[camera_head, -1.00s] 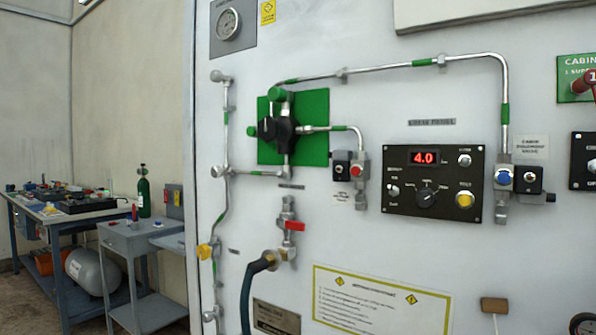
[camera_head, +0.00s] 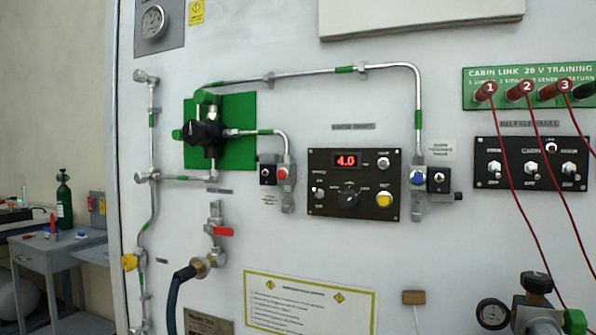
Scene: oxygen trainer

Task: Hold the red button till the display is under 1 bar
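The red button (camera_head: 282,173) is a small round knob on a metal fitting in the pipe line, left of the black control panel (camera_head: 318,208). A small black switch box (camera_head: 267,174) sits directly to its left. The display (camera_head: 346,161) on the panel glows red and reads 4.0. A yellow button (camera_head: 383,200) is at the panel's lower right, and a black rotary knob (camera_head: 348,199) is at its lower middle. My gripper is not in view. Nothing touches the red button.
A blue button (camera_head: 416,176) sits on a fitting right of the panel. A red-handled valve (camera_head: 222,231) with a dark hose is below left. Red cables hang from the cabin link plate (camera_head: 475,90) at right. A gauge and valve assembly (camera_head: 535,305) stands at lower right.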

